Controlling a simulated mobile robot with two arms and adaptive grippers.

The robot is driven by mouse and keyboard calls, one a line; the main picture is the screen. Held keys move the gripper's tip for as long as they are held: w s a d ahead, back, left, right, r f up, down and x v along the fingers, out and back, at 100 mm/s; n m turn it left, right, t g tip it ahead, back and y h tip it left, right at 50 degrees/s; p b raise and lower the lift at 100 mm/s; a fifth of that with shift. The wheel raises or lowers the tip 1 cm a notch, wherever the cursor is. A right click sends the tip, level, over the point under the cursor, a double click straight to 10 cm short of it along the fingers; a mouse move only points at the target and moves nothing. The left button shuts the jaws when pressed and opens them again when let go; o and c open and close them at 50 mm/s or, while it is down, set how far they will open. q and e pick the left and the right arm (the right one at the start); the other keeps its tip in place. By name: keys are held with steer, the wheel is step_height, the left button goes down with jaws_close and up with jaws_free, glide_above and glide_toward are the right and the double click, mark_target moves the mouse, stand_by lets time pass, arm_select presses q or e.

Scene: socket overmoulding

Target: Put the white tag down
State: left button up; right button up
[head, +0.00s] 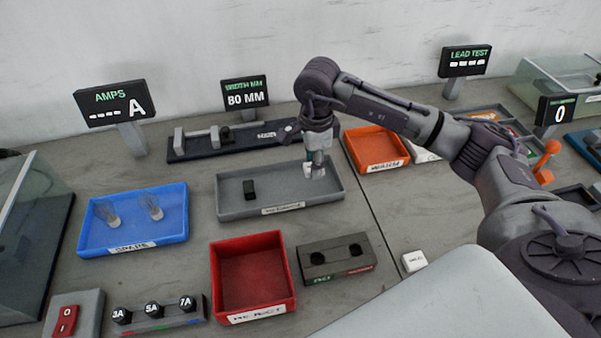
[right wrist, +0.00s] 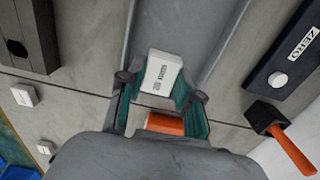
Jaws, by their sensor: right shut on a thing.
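My right gripper (head: 316,168) points down over the right end of the grey tray (head: 232,212). It is shut on a small white tag (head: 307,169). In the right wrist view the white tag (right wrist: 163,74), with dark print on its face, sits between the fingertips of the right gripper (right wrist: 160,95). I cannot tell whether the tag touches the tray floor. A small black block (head: 249,190) stands in the left part of the grey tray. My left gripper is not in view.
A blue tray (head: 92,247) with clear parts stands left, a red bin (head: 291,304) in front, and an orange tray (head: 402,163) to the right. A black gauge (head: 185,155) lies behind. Another white block (head: 414,261) lies on the table. The grey tray's middle is clear.

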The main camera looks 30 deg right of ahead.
mark_target(302, 184)
steer(key=shift+w+a+f, duration=0.8)
steer(key=shift+w+a, duration=0.1)
steer(key=shift+w, duration=0.05)
step_height(302, 184, down, 4)
steer(key=shift+r+p, duration=0.1)
steer(key=shift+p, duration=0.5)
steer(key=shift+f, duration=0.3)
steer(key=o, duration=0.8)
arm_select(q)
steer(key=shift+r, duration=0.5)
arm_select(e)
steer(key=shift+o, duration=0.2)
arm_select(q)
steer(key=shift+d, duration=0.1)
arm_select(e)
steer(key=shift+r, duration=0.1)
steer(key=shift+r, duration=0.25)
arm_select(q)
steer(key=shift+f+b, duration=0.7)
steer(key=shift+b, duration=0.25)
arm_select(e)
step_height(302, 184, up, 12)
